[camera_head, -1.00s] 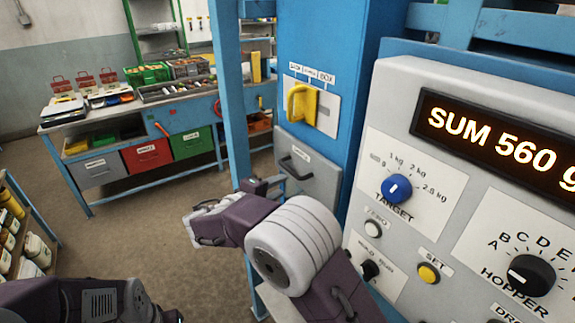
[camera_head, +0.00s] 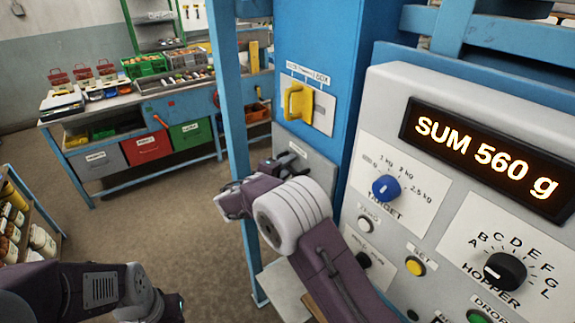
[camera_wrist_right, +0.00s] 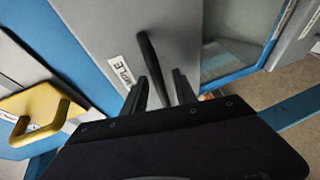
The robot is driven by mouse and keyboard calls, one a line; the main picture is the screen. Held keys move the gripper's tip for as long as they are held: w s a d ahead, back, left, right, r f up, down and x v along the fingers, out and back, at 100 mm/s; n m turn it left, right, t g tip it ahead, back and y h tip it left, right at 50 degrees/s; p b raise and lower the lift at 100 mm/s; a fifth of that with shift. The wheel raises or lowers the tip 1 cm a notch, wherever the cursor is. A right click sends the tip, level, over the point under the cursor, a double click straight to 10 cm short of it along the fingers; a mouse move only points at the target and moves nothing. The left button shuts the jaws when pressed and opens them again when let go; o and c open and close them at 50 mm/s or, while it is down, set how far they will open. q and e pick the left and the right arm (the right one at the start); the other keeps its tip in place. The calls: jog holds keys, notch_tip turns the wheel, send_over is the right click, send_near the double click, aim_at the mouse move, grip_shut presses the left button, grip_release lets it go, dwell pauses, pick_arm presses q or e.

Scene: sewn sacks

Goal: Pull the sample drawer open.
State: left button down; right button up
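The sample drawer (camera_head: 318,168) is a grey front with a black bar handle (camera_head: 298,150), set in the blue cabinet below a yellow handle. It looks shut in the head view, partly hidden by my right arm. In the right wrist view the drawer front (camera_wrist_right: 178,28) carries a partly hidden label, and its dark bar handle (camera_wrist_right: 152,62) runs down between the fingertips. My right gripper (camera_wrist_right: 160,84) is open, one finger on each side of the bar; contact cannot be told. In the head view my right gripper (camera_head: 276,166) is at the drawer front. My left gripper is not in view.
The yellow handle (camera_head: 298,102) sits just above the drawer. The control panel (camera_head: 400,110) with knobs and a lit "SUM 560 g" display (camera_head: 485,158) stands close on the right. A blue post (camera_head: 228,110) is left of the drawer. Open floor (camera_head: 150,220) lies further left.

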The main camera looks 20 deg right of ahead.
grip_shut()
dwell(1.3)
